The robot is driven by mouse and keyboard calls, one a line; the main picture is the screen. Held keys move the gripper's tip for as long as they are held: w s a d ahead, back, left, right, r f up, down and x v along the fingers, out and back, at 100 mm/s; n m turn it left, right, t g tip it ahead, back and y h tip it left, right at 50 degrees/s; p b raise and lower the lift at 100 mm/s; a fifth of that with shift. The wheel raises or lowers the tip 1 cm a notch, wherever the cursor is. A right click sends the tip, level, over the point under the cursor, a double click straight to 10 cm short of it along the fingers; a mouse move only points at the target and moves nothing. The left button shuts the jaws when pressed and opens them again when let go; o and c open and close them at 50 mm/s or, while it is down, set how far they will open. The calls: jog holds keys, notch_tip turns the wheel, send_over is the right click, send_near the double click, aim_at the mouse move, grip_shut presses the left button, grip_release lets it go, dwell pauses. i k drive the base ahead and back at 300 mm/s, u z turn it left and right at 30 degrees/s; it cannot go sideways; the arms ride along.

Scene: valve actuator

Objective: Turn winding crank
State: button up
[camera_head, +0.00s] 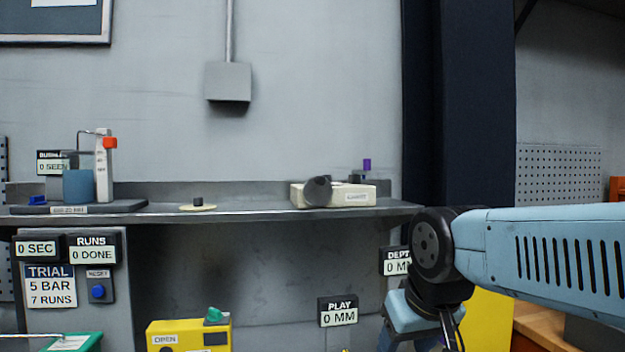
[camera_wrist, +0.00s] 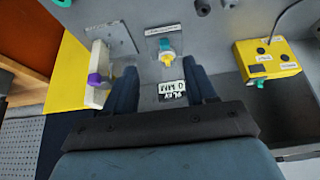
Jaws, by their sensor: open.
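No part is clearly labelled as the winding crank, and I cannot tell which one it is. In the wrist view a teal-and-yellow knob-like part (camera_wrist: 166,50) sits on a grey plate, beyond my fingers. A cream device with a purple knob (camera_wrist: 96,80) is to the left of my left finger. My gripper (camera_wrist: 162,72) is open, with its two dark fingers apart and nothing seen held between them. In the head view my wrist (camera_head: 412,312) hangs at the lower right, and the fingertips cannot be made out there.
A yellow box with a teal knob (camera_head: 190,336) is at lower left; it also shows in the wrist view (camera_wrist: 264,66). The PLAY sign (camera_head: 338,312) reads 0 MM. A shelf (camera_head: 240,212) above holds a cream box (camera_head: 355,194) and a blue cylinder (camera_head: 78,187).

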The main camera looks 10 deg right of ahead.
aim_at(318, 190)
jog(key=u, duration=0.05)
jog(key=k, duration=0.5)
jog(key=u, duration=1.25)
jog(key=k, duration=0.85)
jog(key=z, duration=1)
jog(key=i, duration=1.05)
jog(key=u, duration=0.1)
